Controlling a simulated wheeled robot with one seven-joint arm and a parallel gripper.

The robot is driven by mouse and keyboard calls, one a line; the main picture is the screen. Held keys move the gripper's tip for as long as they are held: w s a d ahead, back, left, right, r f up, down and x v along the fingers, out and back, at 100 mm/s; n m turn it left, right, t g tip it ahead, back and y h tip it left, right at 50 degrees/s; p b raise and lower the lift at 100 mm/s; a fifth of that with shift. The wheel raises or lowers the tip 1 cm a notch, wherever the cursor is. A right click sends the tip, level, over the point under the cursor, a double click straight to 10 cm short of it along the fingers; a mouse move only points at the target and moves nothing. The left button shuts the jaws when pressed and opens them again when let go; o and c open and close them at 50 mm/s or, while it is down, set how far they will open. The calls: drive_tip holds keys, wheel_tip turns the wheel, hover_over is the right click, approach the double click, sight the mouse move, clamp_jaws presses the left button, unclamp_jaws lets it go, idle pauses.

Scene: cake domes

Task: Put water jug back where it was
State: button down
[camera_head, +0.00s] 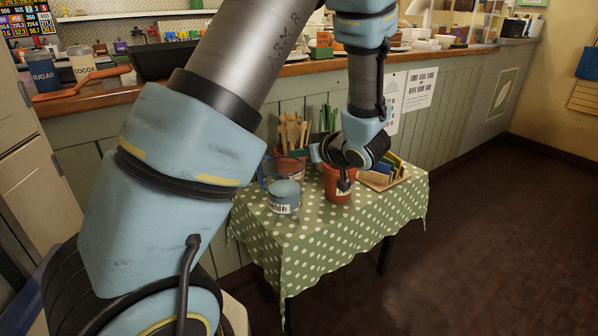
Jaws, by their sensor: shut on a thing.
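The water jug (283,192) is a clear jug with a blue rim, bluish contents and a white label, only partly readable. It looks upright at the left part of the small table with a green polka-dot cloth (335,232); whether its base touches the cloth is unclear. My gripper (317,152) is just right of the jug's rim and appears shut on the jug. The wrist hides its fingertips and the contact.
A terracotta pot (337,190) stands close right of the jug, under my wrist. Behind is a pot of wooden utensils (292,135). A wooden holder (384,180) with colourful items is at right. The front of the cloth is clear. The counter (310,68) runs behind.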

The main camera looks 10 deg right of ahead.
drive_tip(key=shift+f+b, duration=0.3)
drive_tip(key=shift+f, duration=1.65)
drive_tip(key=c, duration=1)
unclamp_jaws()
